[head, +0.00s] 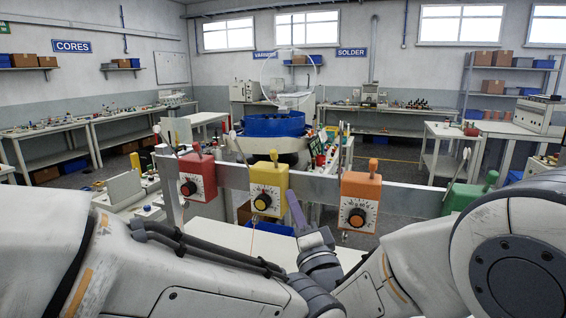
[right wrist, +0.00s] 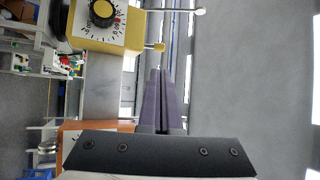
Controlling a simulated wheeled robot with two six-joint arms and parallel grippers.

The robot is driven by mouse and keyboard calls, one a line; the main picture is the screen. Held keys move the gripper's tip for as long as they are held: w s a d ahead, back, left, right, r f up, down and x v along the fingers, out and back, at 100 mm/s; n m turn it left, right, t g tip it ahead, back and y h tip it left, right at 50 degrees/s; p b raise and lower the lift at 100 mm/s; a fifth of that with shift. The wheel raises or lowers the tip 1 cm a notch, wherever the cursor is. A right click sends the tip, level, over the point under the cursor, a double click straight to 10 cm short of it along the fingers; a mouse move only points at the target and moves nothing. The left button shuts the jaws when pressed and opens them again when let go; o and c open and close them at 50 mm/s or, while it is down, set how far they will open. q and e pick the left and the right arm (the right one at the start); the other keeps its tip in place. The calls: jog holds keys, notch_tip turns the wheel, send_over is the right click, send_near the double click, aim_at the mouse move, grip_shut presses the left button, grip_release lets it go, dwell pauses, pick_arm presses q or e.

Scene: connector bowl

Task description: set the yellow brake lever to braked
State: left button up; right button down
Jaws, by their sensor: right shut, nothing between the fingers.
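The box (right wrist: 105,30) and the lever's yellow knob (right wrist: 158,47) also show in the right wrist view, which is turned sideways. My right gripper (head: 290,193) has purple fingers, shut and empty, just right of the yellow box and lower than the knob. In the right wrist view the fingertips (right wrist: 160,72) are close to the knob; I cannot tell whether they touch. My left gripper is not visible.
A red box (head: 197,178) hangs left of the yellow one; an orange box (head: 358,202) and a green box (head: 462,197) hang to the right. Thin ball-ended rods stand along the metal rail (head: 320,178). A blue bowl (head: 270,122) stands behind.

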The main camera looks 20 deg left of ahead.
aim_at(275, 156)
jog(key=p+x, duration=0.5)
jog(key=x, duration=0.6)
jog(key=shift+w+r, duration=0.1)
jog(key=shift+r, duration=0.05)
jog(key=shift+w+a+p, duration=0.25)
jog(key=shift+w+p, duration=0.05)
jog(key=shift+w, duration=0.1)
jog(key=shift+r, duration=0.1)
jog(key=shift+r+h, duration=0.1)
jog(key=shift+h, duration=0.2)
jog(key=shift+d, duration=0.1)
jog(key=shift+w+a+m, duration=0.1)
jog(key=shift+a+m, duration=0.1)
jog(key=shift+m, duration=0.1)
